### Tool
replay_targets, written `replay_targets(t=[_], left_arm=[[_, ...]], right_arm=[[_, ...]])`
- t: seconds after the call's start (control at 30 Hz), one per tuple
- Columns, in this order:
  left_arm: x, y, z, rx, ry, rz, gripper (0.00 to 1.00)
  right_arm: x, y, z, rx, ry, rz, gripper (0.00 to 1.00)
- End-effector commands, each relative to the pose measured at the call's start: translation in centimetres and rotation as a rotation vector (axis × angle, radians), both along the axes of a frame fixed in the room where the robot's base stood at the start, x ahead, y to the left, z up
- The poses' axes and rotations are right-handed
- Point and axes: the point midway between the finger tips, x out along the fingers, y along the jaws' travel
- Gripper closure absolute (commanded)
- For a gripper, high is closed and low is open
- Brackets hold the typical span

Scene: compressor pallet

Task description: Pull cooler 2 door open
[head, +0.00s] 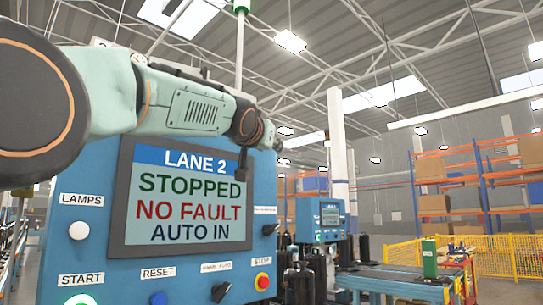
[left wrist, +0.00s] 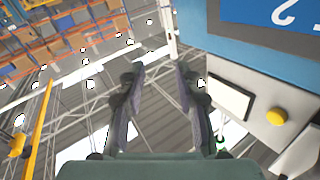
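In the left wrist view my left gripper (left wrist: 160,78) is open, with an empty gap between its two dark fingers. A blue panel (left wrist: 250,22) with a white-on-blue "2" is at that view's upper right, beside the fingers and apart from them. Below it is a grey face (left wrist: 262,68) with a white rectangle and a yellow round knob (left wrist: 277,116). I cannot tell whether this is cooler 2 or its door. In the head view my left arm crosses in front of the blue lane 2 console; its gripper is not clearly visible there. My right gripper is not in view.
The console screen (head: 190,202) reads "LANE 2 STOPPED NO FAULT AUTO IN". A second blue console (head: 320,215) stands farther back. A yellow fence (head: 510,257), a blue conveyor frame (head: 390,278) and orange racks (head: 432,185) are to the right.

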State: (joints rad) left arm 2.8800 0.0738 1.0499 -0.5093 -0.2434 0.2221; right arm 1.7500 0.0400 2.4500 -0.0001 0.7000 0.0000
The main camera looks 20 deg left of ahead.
Motion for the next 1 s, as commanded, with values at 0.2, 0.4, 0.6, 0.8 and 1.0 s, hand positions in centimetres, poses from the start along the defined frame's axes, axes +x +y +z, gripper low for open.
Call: replay_targets(t=[0.2,0.4,0.6,0.8,1.0], left_arm=[[0.7,-0.4,-1.5,0.001,0.012,-0.015,0.66],[0.8,-0.5,-1.9,0.000,0.015,-0.018,0.66],[0.8,-0.5,-1.9,0.000,0.015,-0.018,0.66],[-0.6,-1.4,2.2,0.031,-0.037,-0.017,0.66],[-6.0,-0.1,11.3,0.078,-0.065,0.161,0.66]], right_arm=[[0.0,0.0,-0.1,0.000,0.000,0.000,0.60],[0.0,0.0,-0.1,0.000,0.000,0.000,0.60],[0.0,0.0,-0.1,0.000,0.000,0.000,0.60],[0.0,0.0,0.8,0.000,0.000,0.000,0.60],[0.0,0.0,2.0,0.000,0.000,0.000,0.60]])
